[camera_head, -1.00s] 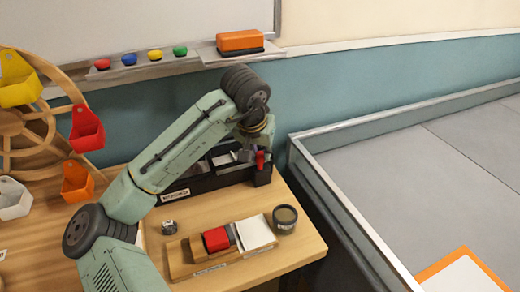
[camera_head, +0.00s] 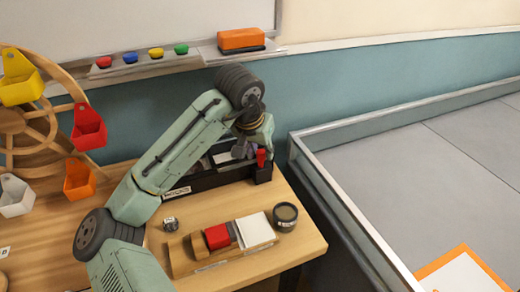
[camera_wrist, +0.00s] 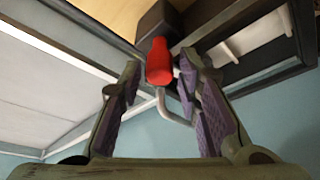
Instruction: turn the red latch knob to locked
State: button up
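The red latch knob (camera_head: 261,157) stands on the dark block at the right end of a long black box (camera_head: 206,181) in the head view. In the wrist view the red knob (camera_wrist: 160,62) is between the tips of my gripper (camera_wrist: 160,68), with a bent metal rod below it. My gripper is open, with its padded fingers spread on both sides of the knob. I see a gap at the left finger; whether the right finger touches the knob I cannot tell. In the head view my gripper (camera_head: 256,140) is just above the knob, partly hidden by my wrist.
A wooden holder (camera_head: 192,262) with a red block (camera_head: 217,237) and white pad (camera_head: 255,229) lies in front. A dark round jar (camera_head: 285,216) and a small die (camera_head: 170,224) stand near it. A grey-walled arena (camera_head: 330,190) borders the table's right side.

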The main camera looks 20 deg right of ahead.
jog(key=shift+o, duration=0.8)
jog(key=v, duration=1.2)
